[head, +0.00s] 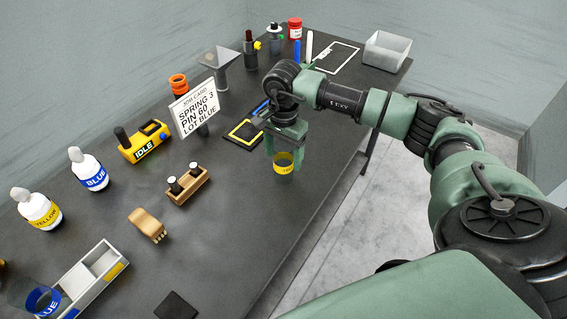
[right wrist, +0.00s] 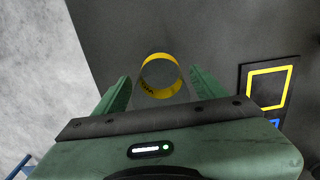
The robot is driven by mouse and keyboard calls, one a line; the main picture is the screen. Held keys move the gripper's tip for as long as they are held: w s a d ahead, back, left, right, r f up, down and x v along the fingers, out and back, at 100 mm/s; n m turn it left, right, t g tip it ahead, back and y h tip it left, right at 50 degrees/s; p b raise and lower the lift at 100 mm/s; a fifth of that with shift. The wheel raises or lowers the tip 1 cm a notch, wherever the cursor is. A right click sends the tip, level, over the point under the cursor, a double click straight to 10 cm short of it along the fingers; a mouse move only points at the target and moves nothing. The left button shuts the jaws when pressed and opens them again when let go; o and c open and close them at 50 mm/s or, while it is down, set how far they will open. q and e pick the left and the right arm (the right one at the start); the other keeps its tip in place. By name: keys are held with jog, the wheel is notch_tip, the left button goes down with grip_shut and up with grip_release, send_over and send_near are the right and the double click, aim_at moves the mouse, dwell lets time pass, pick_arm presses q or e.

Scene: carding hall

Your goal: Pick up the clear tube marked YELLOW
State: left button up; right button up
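The clear tube marked YELLOW (head: 284,168) is upright near the right edge of the dark table, with a yellow band round it. My right gripper (head: 286,150) points down over it, one finger on each side of its upper part. In the right wrist view the yellow band (right wrist: 160,88) shows as a ring between the fingers of the right gripper (right wrist: 161,80). The fingers look spread, with a small gap to the tube; contact is not clear. My left gripper is not in view.
A clear tube with a blue band (head: 36,300) stands at the lower left by a grey tray (head: 92,276). A yellow-framed black pad (head: 243,133) lies left of my right gripper. A job card (head: 195,107) stands behind.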

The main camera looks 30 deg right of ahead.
jog(key=c, duration=1.2)
jog(key=shift+r, duration=0.1)
